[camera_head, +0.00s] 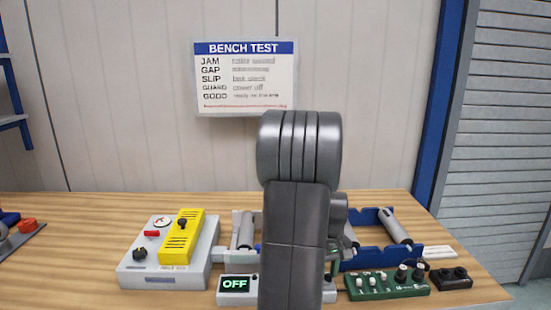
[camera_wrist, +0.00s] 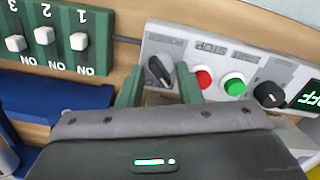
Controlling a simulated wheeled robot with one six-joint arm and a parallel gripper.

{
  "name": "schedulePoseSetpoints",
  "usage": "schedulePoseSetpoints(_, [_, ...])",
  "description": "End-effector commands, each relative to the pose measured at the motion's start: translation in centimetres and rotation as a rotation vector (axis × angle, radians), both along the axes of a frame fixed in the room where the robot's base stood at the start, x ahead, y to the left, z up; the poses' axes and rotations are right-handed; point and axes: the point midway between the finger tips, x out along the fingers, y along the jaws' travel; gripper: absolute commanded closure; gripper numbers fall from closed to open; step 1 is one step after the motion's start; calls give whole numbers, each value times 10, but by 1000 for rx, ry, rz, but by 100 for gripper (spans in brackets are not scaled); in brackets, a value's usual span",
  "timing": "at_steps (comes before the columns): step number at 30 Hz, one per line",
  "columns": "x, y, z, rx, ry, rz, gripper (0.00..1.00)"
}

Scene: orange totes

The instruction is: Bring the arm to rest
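My arm (camera_head: 295,235) stands upright in the middle of the head view and hides most of the control panel behind it. My gripper (camera_wrist: 160,88) shows in the wrist view as two green fingers standing apart, with nothing seen held between them. A black rotary knob (camera_wrist: 159,70) on the light grey control panel (camera_wrist: 215,60) appears just beyond the gap between the fingers. I cannot tell whether the fingers touch the panel.
The panel also has a red button (camera_wrist: 203,77), a green button (camera_wrist: 234,84) and a display reading OFF (camera_head: 235,283). A green switch box (camera_head: 385,286), a grey box with a yellow cover (camera_head: 182,236) and a blue-framed roller unit (camera_head: 375,218) crowd the wooden bench (camera_head: 75,240).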

Motion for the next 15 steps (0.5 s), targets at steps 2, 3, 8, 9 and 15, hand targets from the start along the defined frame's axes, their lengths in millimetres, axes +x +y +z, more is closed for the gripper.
schedulePoseSetpoints(2, [0, 0, 0, 0, 0, -60, 68])
schedulePoseSetpoints(3, [0, 0, 0, 0, 0, -92, 68])
schedulePoseSetpoints(8, [0, 0, 0, 0, 0, -220, 68])
schedulePoseSetpoints(9, [0, 0, 0, 0, 0, -252, 68])
schedulePoseSetpoints(15, [0, 0, 0, 0, 0, -411, 68])
